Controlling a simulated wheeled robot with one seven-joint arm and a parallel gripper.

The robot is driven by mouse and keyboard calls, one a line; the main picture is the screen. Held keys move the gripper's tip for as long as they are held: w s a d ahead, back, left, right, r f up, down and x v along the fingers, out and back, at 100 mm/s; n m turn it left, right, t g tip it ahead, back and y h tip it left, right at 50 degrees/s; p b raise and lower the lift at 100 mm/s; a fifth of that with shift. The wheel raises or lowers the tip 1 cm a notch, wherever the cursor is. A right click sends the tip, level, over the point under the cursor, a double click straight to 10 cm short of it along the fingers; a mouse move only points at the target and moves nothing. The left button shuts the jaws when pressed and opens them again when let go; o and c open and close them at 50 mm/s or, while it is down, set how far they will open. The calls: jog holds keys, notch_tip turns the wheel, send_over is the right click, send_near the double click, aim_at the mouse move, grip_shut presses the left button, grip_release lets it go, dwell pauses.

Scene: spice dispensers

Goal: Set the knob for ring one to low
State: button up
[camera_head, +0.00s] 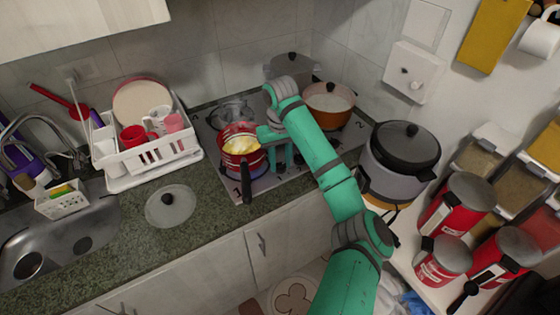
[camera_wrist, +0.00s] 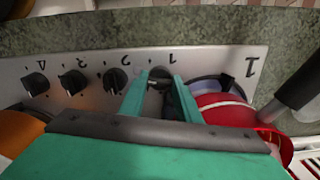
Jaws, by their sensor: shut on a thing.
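The knob for ring one (camera_wrist: 158,76) is a dark round knob beside a printed 1 on the pale control strip in the wrist view. My gripper (camera_wrist: 160,84) has its two green fingers on either side of this knob and is shut on it. In the head view my gripper (camera_head: 279,155) points down at the cooktop, just right of the red pot, and hides the knob. The knob's setting cannot be read. The cooktop (camera_head: 312,166) is pale with printed numbers.
A red pot (camera_head: 240,160) with yellow contents stands on the front left ring, its black handle jutting forward. An orange pot (camera_head: 328,108) stands behind my arm. Several other knobs (camera_wrist: 74,82) line the strip. A rice cooker (camera_head: 400,150) is at right.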

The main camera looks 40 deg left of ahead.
jog(key=m, duration=0.5)
jog(key=shift+w+r, duration=0.1)
jog(key=shift+w, duration=0.05)
dwell(0.4)
jog(key=o, duration=1)
jog(key=shift+o, duration=0.2)
